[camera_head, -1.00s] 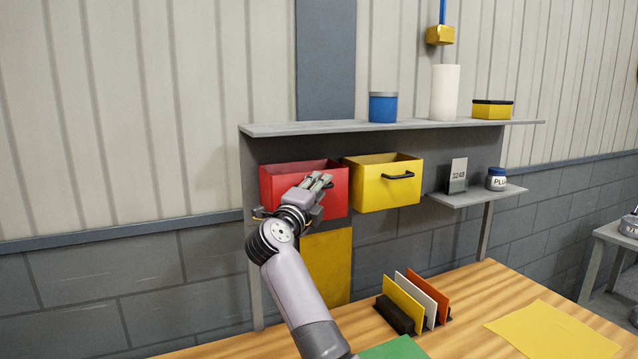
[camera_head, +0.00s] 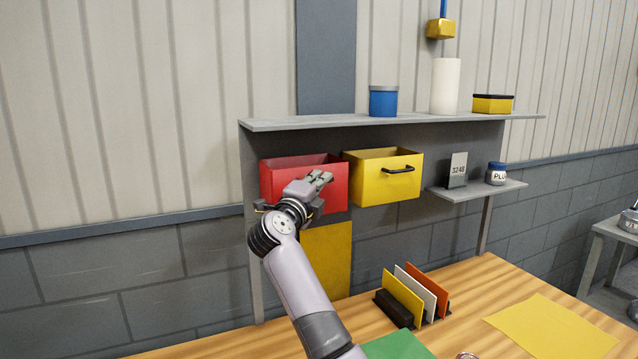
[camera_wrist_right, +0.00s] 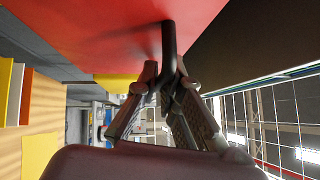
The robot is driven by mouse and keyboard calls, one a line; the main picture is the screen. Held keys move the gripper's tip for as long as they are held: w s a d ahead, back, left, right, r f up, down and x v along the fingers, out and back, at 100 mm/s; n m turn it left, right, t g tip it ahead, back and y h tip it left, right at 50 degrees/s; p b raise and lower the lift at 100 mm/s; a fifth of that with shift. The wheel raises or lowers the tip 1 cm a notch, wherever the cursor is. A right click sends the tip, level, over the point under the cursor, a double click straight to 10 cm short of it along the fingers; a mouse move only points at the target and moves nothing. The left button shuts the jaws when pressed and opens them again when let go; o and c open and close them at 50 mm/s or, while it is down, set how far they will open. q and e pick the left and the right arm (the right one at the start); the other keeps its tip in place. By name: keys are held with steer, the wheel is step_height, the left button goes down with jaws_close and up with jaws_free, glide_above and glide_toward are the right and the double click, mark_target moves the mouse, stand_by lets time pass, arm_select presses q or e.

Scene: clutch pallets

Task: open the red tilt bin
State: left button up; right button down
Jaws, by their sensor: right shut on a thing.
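The red tilt bin (camera_head: 333,184) hangs on the grey panel under the upper shelf, left of the yellow bin. Its open top shows some of its inside; I cannot tell how far it is tilted. My right gripper (camera_head: 320,178) is in front of it and covers part of its front and its handle. In the right wrist view, the red front (camera_wrist_right: 95,35) fills the upper left, and my right gripper (camera_wrist_right: 166,78) is shut on the bin's dark handle (camera_wrist_right: 168,38). My left gripper is not in view.
The yellow bin (camera_head: 385,185) with a black handle is close on the right. A blue can (camera_head: 383,103), white cylinder (camera_head: 445,86) and yellow box (camera_head: 492,104) stand on the shelf above. Upright cards (camera_head: 402,298) in a holder stand on the wooden table (camera_head: 465,290) below.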

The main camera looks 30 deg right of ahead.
steer(key=shift+f, duration=0.15)
stand_by(0.4)
steer(key=shift+s+f+b, duration=0.1)
steer(key=shift+f+b, duration=0.05)
steer(key=shift+b, duration=0.25)
steer(key=shift+s+a+f+m+t+h+b, duration=0.1)
steer(key=shift+s+f+m+h+b, duration=0.55)
steer(key=shift+b, duration=0.35)
steer(key=shift+s+f+m+t+h+b, duration=0.1)
steer(key=shift+s+f+m+h+b, duration=0.35)
steer(key=shift+s+b, duration=0.5)
steer(key=shift+s+a+f+m+t+h+b, duration=0.1)
steer(key=shift+s+f+m+h+b, duration=0.3)
steer(key=shift+s+f+m+b, duration=0.5)
steer(key=shift+w+r, duration=0.25)
steer(key=shift+w, duration=0.05)
